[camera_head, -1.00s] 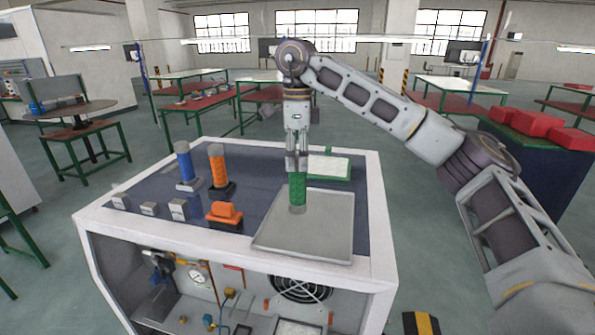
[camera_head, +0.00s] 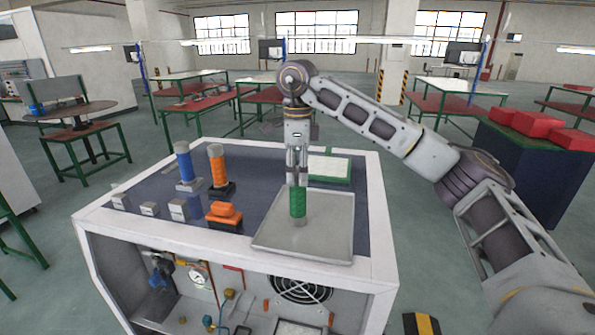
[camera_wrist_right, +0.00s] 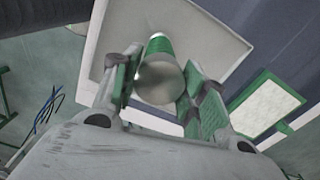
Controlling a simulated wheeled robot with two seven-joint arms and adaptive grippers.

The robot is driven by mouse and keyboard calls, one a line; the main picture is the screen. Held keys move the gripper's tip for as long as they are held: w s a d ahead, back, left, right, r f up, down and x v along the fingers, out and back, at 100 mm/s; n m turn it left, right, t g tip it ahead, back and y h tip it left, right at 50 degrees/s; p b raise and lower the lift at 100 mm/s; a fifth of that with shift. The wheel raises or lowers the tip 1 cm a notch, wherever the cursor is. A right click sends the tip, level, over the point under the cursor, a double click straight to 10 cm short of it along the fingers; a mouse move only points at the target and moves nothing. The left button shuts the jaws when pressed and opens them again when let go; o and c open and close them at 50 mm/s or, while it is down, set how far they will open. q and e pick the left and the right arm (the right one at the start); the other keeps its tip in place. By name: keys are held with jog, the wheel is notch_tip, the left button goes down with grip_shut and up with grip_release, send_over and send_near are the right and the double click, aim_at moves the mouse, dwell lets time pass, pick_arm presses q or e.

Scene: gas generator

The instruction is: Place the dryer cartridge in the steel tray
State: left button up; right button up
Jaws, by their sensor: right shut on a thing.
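The dryer cartridge (camera_head: 298,204) is a green cylinder with a pale lower end. My right gripper (camera_head: 297,184) is shut on its upper part and holds it upright over the left part of the steel tray (camera_head: 325,236). In the right wrist view the cartridge (camera_wrist_right: 160,78) shows its round grey end between the fingers (camera_wrist_right: 160,90), with the tray (camera_wrist_right: 218,48) beyond it. I cannot tell whether its lower end touches the tray floor. My left gripper is not in view.
On the dark cabinet top, a blue cartridge (camera_head: 184,162), an orange cartridge (camera_head: 217,166) and an orange block (camera_head: 224,213) stand left of the tray. Small grey blocks (camera_head: 178,209) line the left front. A green-framed panel (camera_head: 330,168) lies behind the tray.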

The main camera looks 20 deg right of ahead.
jog(key=o, duration=1.3)
jog(key=shift+f, duration=0.1)
jog(key=shift+c, duration=0.2)
notch_tip(320, 180, up, 12)
jog(key=p, duration=0.1)
jog(key=shift+p, duration=0.4)
dwell(0.8)
